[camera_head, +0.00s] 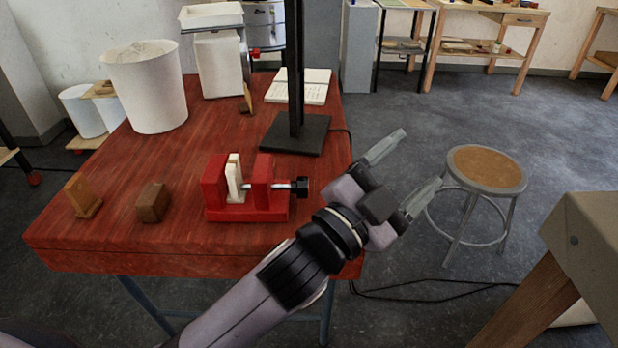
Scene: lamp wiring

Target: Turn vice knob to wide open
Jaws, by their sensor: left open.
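A red vice (247,208) stands on the red wooden table near its front edge. Its black knob (301,187) is at the right end of a metal screw. A pale block (234,182) stands between the vice's jaws, beside the left jaw; I cannot tell whether it is clamped. My left gripper (404,164) is open and empty, to the right of the knob and past the table's right edge. Its fingers point up and to the right, away from the vice. The left wrist passes close in front of the knob in the picture. My right gripper is not in view.
A black lamp base with a post (296,132) stands behind the vice, next to an open notebook (300,88). Small brown blocks (152,202) lie left of the vice. A white bucket (146,88) stands at the back left. A stool (486,168) stands right of the table.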

